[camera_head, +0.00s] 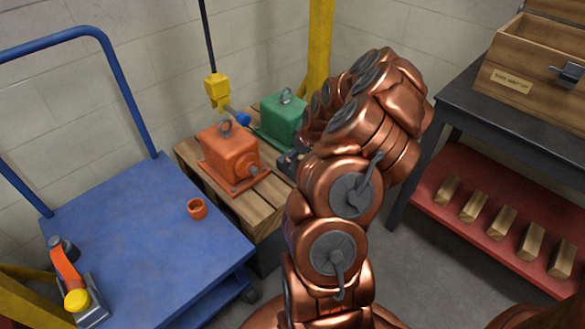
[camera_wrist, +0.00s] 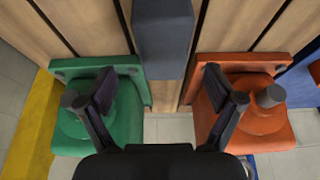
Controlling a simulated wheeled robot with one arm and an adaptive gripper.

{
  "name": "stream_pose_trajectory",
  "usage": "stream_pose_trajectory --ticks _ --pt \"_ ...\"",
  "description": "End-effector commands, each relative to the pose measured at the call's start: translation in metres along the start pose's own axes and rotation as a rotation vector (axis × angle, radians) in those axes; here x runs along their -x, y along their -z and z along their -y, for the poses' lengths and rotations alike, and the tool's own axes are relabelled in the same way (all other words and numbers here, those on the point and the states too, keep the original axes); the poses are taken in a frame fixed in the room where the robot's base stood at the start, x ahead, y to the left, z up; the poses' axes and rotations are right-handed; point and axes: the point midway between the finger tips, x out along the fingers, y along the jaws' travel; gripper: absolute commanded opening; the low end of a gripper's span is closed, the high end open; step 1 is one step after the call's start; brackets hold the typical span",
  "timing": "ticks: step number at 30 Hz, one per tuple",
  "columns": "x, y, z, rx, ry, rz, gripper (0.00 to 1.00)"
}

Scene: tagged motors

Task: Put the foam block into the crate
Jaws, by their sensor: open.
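A grey-blue block (camera_wrist: 163,45), which looks like the foam block, lies on the wooden slats between the green motor (camera_wrist: 110,125) and the orange motor (camera_wrist: 250,110). It runs out of the top of the wrist view. My gripper (camera_wrist: 160,92) is open, with one finger towards each motor and the block's near end between and beyond them. Nothing is held. In the head view my arm hides most of this spot. A wooden box with a raised lid (camera_head: 535,65), likely the crate, stands on the dark table at the right; its inside is mostly out of sight.
The orange motor (camera_head: 228,155) and green motor (camera_head: 283,118) stand close on either side. A yellow hoist hook block (camera_head: 217,90) hangs above them. A blue cart (camera_head: 130,235) holds a small orange cup (camera_head: 197,209). A red shelf (camera_head: 480,225) carries several brass-coloured blocks.

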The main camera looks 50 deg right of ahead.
Motion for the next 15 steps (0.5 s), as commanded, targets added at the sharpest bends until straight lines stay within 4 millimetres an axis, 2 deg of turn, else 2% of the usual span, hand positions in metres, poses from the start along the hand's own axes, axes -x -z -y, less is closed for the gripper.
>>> stream_pose_trajectory --ticks 5,12,15 --pt "-0.014 0.000 0.002 0.001 0.001 0.001 0.92" --pt "-0.046 -0.001 0.005 0.000 0.003 0.002 0.92" --pt "-0.052 0.000 0.005 0.000 0.002 0.001 0.92"
